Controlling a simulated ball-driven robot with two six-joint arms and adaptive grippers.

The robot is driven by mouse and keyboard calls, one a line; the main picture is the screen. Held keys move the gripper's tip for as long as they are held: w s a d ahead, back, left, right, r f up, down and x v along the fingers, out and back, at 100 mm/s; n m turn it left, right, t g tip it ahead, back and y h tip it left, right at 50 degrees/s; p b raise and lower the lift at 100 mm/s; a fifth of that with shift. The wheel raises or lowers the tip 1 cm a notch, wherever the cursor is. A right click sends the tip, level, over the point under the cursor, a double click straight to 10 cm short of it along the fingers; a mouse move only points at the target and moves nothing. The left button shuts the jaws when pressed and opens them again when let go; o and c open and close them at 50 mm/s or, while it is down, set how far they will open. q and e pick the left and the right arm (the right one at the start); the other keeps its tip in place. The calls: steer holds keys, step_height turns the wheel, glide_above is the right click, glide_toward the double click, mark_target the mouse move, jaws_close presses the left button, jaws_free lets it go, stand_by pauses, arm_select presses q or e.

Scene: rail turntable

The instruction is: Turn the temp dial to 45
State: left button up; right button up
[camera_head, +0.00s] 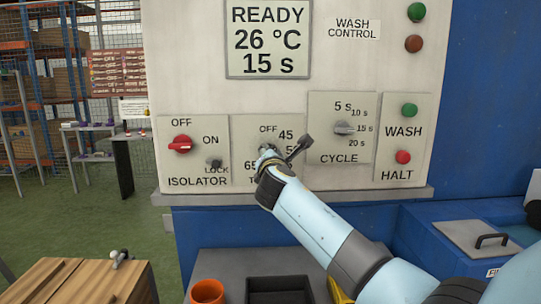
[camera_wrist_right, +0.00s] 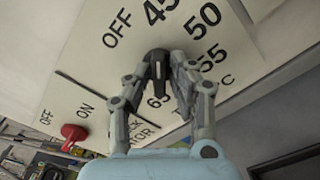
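The temp dial (camera_wrist_right: 157,62) is a dark knob on a pale panel marked OFF, 45, 50, 55 and 65. My right gripper (camera_wrist_right: 164,72) has a finger on each side of the knob, its tips drawn close against it. In the head view my right gripper (camera_head: 272,152) covers most of the dial, and part of the scale is hidden behind it. The display (camera_head: 268,40) reads READY, 26 °C, 15 s. My left gripper is not in view.
Left of the dial is the red isolator switch (camera_head: 180,143); right is the grey cycle knob (camera_head: 344,128). Green wash (camera_head: 409,110) and red halt (camera_head: 403,157) buttons are further right. Below stand an orange cup (camera_head: 207,291) and a black tray (camera_head: 279,280).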

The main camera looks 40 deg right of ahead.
steer(key=shift+o, duration=0.9)
steer(key=v, duration=1.2)
